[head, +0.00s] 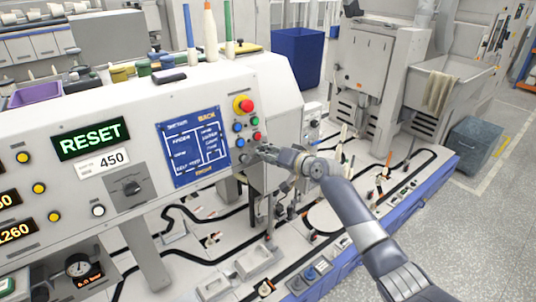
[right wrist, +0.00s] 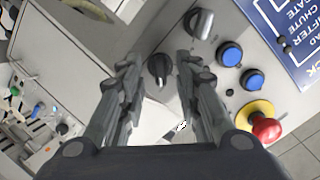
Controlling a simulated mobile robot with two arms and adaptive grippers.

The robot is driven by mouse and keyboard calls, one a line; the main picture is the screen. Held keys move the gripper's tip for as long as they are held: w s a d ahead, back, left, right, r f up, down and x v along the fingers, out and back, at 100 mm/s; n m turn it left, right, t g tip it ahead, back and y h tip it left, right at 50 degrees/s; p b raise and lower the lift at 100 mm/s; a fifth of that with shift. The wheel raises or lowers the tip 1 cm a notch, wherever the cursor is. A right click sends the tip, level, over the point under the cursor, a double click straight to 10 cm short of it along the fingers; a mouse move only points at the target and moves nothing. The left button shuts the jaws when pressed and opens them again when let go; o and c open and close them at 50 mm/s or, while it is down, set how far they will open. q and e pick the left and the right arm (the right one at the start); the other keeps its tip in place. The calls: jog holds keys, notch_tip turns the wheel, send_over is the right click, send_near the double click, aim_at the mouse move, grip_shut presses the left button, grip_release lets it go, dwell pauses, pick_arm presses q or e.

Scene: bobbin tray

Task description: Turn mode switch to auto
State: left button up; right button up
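A black rotary knob (right wrist: 159,67) sits on the pale control panel in the right wrist view. My right gripper (right wrist: 157,90) is open, with one finger on each side of this knob; I cannot tell whether they touch it. A larger grey rotary knob (right wrist: 201,22) is just beyond the right finger. No mode or auto lettering is readable by either knob. My left gripper is not in view.
A red emergency button (head: 243,105) on yellow is above my right gripper, with blue buttons (right wrist: 232,54) nearby. A blue diagram plate (head: 194,146) and a lit RESET display (head: 91,138) are to the left. Below is a deck (head: 190,265) with black tracks and small fixtures.

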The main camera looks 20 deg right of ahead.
jog(key=shift+s, duration=0.1)
jog(key=v, duration=1.1)
jog(key=shift+s+d+r, duration=0.15)
jog(key=shift+s+r, duration=0.1)
jog(key=shift+s, duration=0.1)
jog(key=s+d+f+g+h+b, duration=0.1)
jog(key=s+f, duration=0.1)
jog(key=f, duration=0.9)
jog(key=s+d+f+g+h+b, duration=0.1)
jog(key=s+d+f+g+h, duration=0.15)
jog(key=f, duration=0.85)
jog(key=s+d+f+g+b, duration=0.1)
jog(key=s+f, duration=0.1)
jog(key=f, duration=1)
jog(key=s+f+n+g+h+b, duration=0.1)
jog(key=s+f+n+g+h, duration=0.15)
jog(key=s+f, duration=1.55)
jog(key=s+a+f+n+g+b, duration=0.1)
jog(key=s+a+f+g, duration=0.1)
jog(key=s+f, duration=0.4)
jog(key=s+a+f+n+g+b, duration=0.1)
jog(key=s+f, duration=0.6)
jog(key=s, duration=1)
jog(key=s+a+f+n+g+b, duration=0.1)
jog(key=s+a+f, duration=0.4)
jog(key=s, duration=0.6)
jog(key=shift+s+f+n+g, duration=0.35)
jog(key=shift+f+n+g, duration=0.55)
jog(key=shift+n, duration=0.05)
